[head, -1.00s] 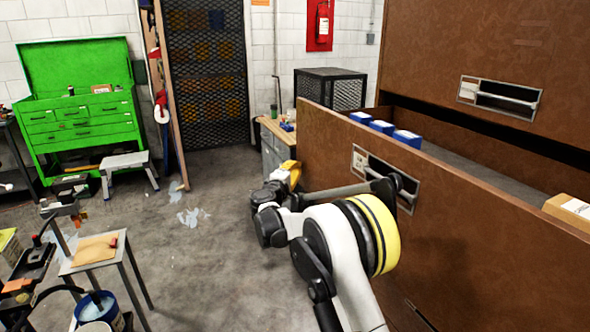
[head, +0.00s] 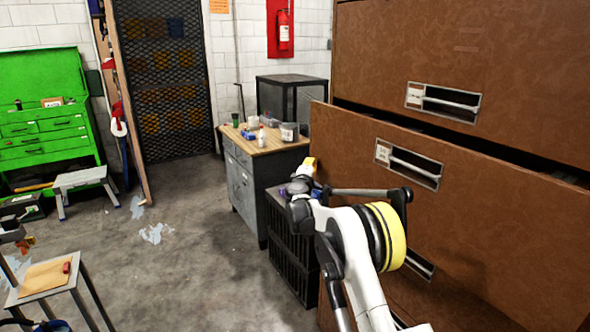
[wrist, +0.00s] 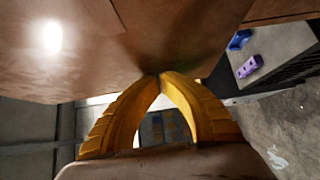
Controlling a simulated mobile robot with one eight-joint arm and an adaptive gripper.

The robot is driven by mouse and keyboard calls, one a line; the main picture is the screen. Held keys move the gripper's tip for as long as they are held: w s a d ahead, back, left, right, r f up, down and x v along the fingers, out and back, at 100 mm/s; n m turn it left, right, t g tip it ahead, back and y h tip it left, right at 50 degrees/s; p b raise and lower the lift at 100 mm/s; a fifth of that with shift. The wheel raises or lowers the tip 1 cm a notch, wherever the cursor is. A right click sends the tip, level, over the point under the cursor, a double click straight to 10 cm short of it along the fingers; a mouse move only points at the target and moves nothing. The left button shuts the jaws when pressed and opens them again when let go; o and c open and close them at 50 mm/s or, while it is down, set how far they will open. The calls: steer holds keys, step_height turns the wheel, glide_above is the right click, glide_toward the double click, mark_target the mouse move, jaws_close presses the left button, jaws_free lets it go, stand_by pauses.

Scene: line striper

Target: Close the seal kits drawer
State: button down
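The brown drawer (head: 480,200), with a label and recessed handle (head: 408,164), juts out a little from the cabinet at right in the head view. A dark gap shows above its top edge, and its inside is hidden. The label is too small to read. My gripper (head: 309,166) is at the drawer's left end, with part of it hidden behind my arm. In the wrist view, the yellow fingertips (wrist: 160,76) meet with nothing between them, at the brown front (wrist: 130,50); I cannot tell whether they press on it.
Another drawer front with a handle (head: 443,103) is above. A workbench (head: 262,145) with small items and a black crate (head: 290,245) stand left of the cabinet, close to my arm. Open floor (head: 180,270) lies at left, with a small table (head: 45,278) beyond it.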

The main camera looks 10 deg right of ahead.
steer(key=w+d, duration=0.3)
steer(key=d, duration=0.6)
steer(key=shift+d, duration=0.35)
